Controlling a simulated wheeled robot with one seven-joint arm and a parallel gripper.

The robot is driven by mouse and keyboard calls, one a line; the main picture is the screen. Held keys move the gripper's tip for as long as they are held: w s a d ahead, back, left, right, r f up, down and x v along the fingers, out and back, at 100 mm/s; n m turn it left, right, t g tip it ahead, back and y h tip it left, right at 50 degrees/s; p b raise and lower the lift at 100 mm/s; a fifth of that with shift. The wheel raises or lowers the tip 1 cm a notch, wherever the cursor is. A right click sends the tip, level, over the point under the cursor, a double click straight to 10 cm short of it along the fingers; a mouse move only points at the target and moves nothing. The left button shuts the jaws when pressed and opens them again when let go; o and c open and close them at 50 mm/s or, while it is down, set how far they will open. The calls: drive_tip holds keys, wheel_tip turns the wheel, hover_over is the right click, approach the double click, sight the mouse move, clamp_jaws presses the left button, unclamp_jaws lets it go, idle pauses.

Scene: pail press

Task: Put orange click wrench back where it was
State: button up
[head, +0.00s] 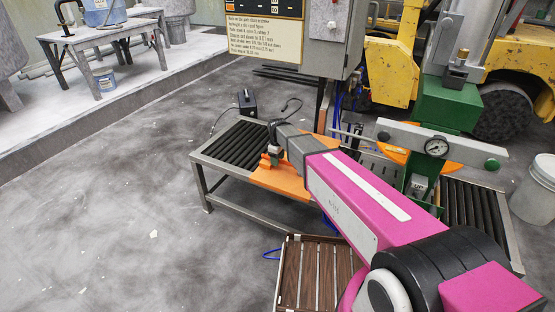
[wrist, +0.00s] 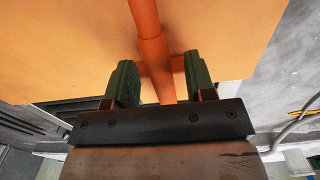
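The orange click wrench (wrist: 150,45) runs down the middle of the wrist view, with a thicker collar and a short crosswise orange piece near my fingers. My gripper (wrist: 160,82) has its two green-padded fingers apart, one on each side of the wrench shaft. A gap shows between the left finger and the shaft; the right finger is closer. In the head view my gripper (head: 274,158) is low over the orange board (head: 285,181), and a bit of orange wrench (head: 265,162) shows beside it. My gripper hides the rest of the wrench there.
The orange board lies on a roller table (head: 230,148). A green press with a gauge (head: 436,147) stands to the right, and a slatted wooden crate (head: 291,272) is in front. A control cabinet (head: 338,30) stands behind.

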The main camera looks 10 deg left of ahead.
drive_tip(key=shift+r, duration=0.1)
wheel_tip(320, 180, up, 12)
idle(0.5)
